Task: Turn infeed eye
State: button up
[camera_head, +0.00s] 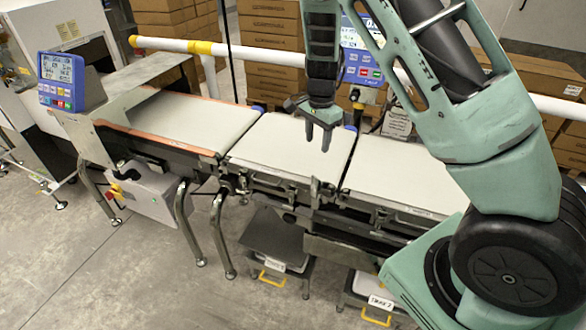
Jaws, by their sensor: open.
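My gripper (317,138) hangs from the arm above the middle belt (290,146), fingers pointing down, apart and empty. It touches nothing that I can see. Small upright bracket-like parts stand at the front edge of the line, one near the joint of the left and middle belts (243,184) and one near the joint of the middle and right belts (314,190). They are too small to tell which, if either, is the infeed eye or how it is turned. The left belt (190,122) is empty and has an orange front edge.
A blue control display (62,80) stands at the left, another (362,62) behind the line. A white rail with yellow bands (165,44) runs behind the belts, before stacked cartons (268,84). Bins with yellow handles (272,278) sit below. The right belt (405,175) is partly behind my arm.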

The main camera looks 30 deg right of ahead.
jog(key=p, duration=0.4)
send_over(314, 196)
jog(key=f, duration=1.7)
jog(key=shift+w+d+f, duration=0.1)
jog(key=shift+w+f, duration=0.15)
jog(key=shift+c, duration=0.4)
